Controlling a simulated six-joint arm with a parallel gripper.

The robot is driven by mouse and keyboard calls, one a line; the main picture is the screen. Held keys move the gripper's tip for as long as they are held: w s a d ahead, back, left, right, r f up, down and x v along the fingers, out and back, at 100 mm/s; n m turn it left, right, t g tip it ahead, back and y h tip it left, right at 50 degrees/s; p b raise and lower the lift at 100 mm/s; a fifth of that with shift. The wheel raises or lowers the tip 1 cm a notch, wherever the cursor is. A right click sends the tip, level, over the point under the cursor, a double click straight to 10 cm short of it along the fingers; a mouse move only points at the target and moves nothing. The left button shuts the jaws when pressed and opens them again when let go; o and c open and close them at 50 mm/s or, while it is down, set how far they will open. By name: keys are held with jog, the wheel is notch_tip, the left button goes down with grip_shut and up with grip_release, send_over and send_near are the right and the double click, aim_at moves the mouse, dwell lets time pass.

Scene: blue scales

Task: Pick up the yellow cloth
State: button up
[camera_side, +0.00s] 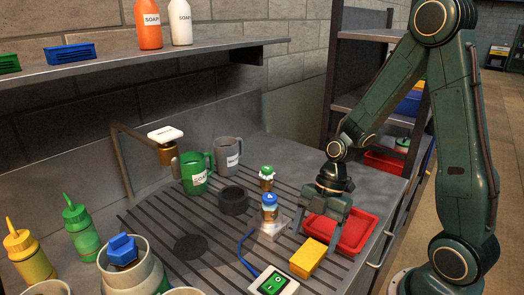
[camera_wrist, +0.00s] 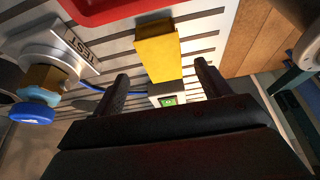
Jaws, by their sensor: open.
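The yellow cloth (camera_side: 308,257) looks like a yellow block-shaped piece lying on the slatted worktop, in front of a red tray (camera_side: 354,235). In the wrist view the yellow cloth (camera_wrist: 158,54) lies beyond and between the two fingers. My gripper (camera_side: 322,222) is above the worktop, just behind the cloth in the side view, near the red tray. In the wrist view my gripper (camera_wrist: 162,82) has its fingers wide apart with nothing between their tips. I cannot tell the exact height of the fingers over the cloth.
A blue-knobbed valve (camera_side: 269,212) on a white base stands left of the gripper. A green switch box (camera_side: 273,284) with a blue cable lies in front. Green (camera_side: 194,172) and grey (camera_side: 228,153) mugs stand behind. A shelf (camera_side: 150,67) overhangs the back left.

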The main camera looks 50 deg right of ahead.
aim_at(310, 252)
jog(key=shift+s+x, duration=0.2)
jog(key=shift+x, duration=2.25)
jog(key=c, duration=1.1)
